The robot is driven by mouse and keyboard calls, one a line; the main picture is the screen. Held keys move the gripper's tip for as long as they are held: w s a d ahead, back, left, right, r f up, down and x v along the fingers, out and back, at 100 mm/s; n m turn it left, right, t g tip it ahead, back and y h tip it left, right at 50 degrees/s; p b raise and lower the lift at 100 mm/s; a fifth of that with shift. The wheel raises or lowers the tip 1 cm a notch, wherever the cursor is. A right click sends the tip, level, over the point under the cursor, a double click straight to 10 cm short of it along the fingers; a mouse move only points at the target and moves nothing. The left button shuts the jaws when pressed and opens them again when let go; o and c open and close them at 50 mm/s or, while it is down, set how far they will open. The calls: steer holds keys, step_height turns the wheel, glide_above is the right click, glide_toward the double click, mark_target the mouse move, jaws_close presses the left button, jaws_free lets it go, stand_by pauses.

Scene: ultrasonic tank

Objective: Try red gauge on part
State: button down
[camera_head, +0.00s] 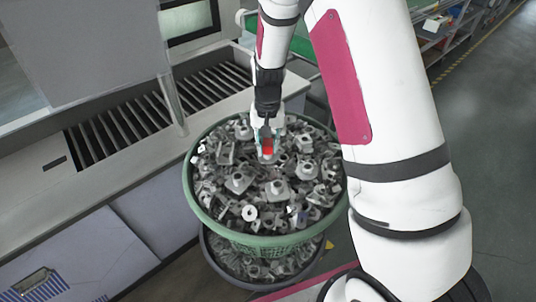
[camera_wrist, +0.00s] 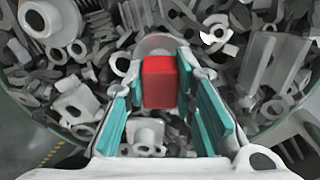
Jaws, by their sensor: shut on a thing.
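My gripper (camera_wrist: 160,90) is shut on the red gauge (camera_wrist: 160,82), a small red block held between its teal finger pads. In the head view the red gauge (camera_head: 267,146) shows at the tip of my gripper (camera_head: 267,150), over the green basket (camera_head: 216,222). The basket is full of loose grey metal parts (camera_head: 238,183). In the wrist view the parts (camera_wrist: 70,103) lie in a jumble below and around the gauge. A rounded pale shape (camera_wrist: 156,43) shows just behind the gauge. I cannot tell whether the gauge touches any part.
The green basket stands on another bin of grey parts (camera_head: 255,266). A grey machine bench (camera_head: 105,175) with a slatted roller section (camera_head: 120,127) is at left. Shelves (camera_head: 440,30) stand at the back right. Grey floor (camera_head: 495,130) is open at right.

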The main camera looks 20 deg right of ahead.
steer(key=shift+r+p, duration=0.55)
steer(key=shift+r, duration=1.6)
steer(key=shift+r+p, duration=0.5)
steer(key=shift+r, duration=1.5)
